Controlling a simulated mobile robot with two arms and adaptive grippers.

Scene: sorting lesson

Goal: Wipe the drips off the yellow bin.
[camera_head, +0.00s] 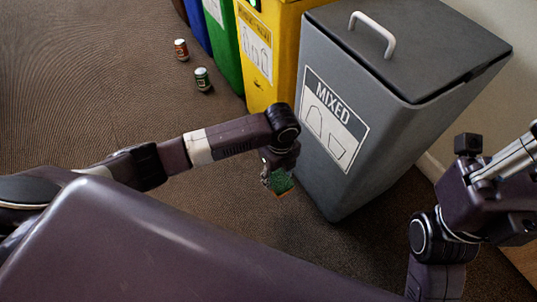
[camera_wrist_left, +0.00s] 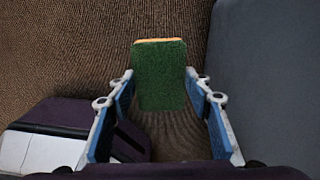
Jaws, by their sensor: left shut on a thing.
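The yellow bin (camera_head: 268,88) stands at the top of the head view, partly cut off by the frame and partly behind the grey bin. My left gripper (camera_head: 274,176) is shut on a sponge (camera_head: 281,185) with a green scouring side and an orange side. The sponge is held in front of the grey bin, below and apart from the yellow bin. In the left wrist view the sponge (camera_wrist_left: 160,85) sits between the blue-padded fingers. My right gripper is out of view; only its arm shows at right.
A grey bin marked MIXED (camera_head: 395,110), with a lidded top and handle, stands right of the yellow bin. Green (camera_head: 222,42) and blue (camera_head: 196,25) bins stand to its left. The left floor is clear.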

